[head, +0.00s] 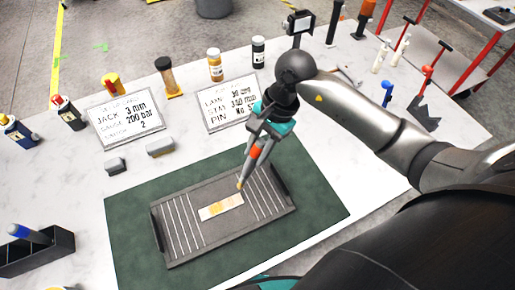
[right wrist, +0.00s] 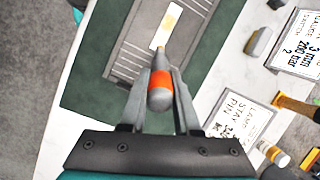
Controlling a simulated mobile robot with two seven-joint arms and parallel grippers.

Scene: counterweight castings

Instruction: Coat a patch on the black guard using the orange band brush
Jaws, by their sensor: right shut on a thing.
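The black guard (head: 190,246) lies on a dark green mat (head: 130,229). It is a dark rectangular plate with slots at both ends, and a pale patch (head: 208,212) with yellowish coating lies at its middle. My right gripper (head: 257,150) is shut on the orange band brush (head: 256,153), a grey brush with an orange band. The brush points down and its yellowish tip is at the right end of the patch; I cannot tell whether it touches. In the right wrist view the brush (right wrist: 161,78) sits between the fingers.
Two printed cards (head: 127,118) lie behind the mat with two small grey blocks (head: 160,147) in front. Several bottles (head: 215,65) stand along the back edge. A black holder (head: 35,254) with a blue-capped item is at lower left. Brushes and tools (head: 424,112) lie at right.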

